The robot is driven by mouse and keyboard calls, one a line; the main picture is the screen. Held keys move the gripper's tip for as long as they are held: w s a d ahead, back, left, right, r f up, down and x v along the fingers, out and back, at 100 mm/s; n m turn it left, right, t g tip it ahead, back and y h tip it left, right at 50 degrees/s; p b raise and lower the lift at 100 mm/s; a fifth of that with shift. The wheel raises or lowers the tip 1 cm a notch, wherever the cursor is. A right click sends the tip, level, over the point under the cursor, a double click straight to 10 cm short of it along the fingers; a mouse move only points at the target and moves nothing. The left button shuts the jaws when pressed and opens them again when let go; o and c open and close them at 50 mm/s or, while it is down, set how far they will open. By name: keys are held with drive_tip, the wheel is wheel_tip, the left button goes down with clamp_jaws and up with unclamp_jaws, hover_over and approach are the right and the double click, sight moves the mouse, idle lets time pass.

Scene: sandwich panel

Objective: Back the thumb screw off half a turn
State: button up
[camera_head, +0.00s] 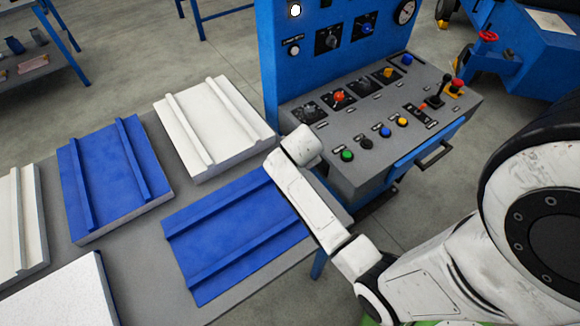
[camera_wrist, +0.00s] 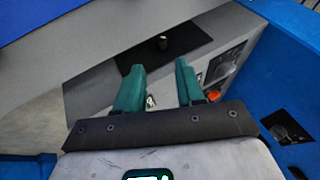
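In the wrist view, a small black knob (camera_wrist: 163,44) stands on a dark plate (camera_wrist: 186,42) set in a grey surface, and it may be the thumb screw. I cannot make out its threads or turn position. My gripper (camera_wrist: 159,66) has two teal fingers held apart with nothing between them. The knob lies ahead of the fingertips, apart from them, close to midway between them in the picture.
A blue upright panel (camera_head: 290,75) rises behind. A table with blue and white panels, including a blue one (camera_head: 237,240), stands left.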

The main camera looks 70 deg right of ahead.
drive_tip(key=x, duration=1)
drive_tip(key=shift+d+f, duration=0.2)
drive_tip(key=shift+f, duration=0.05)
clamp_jaws()
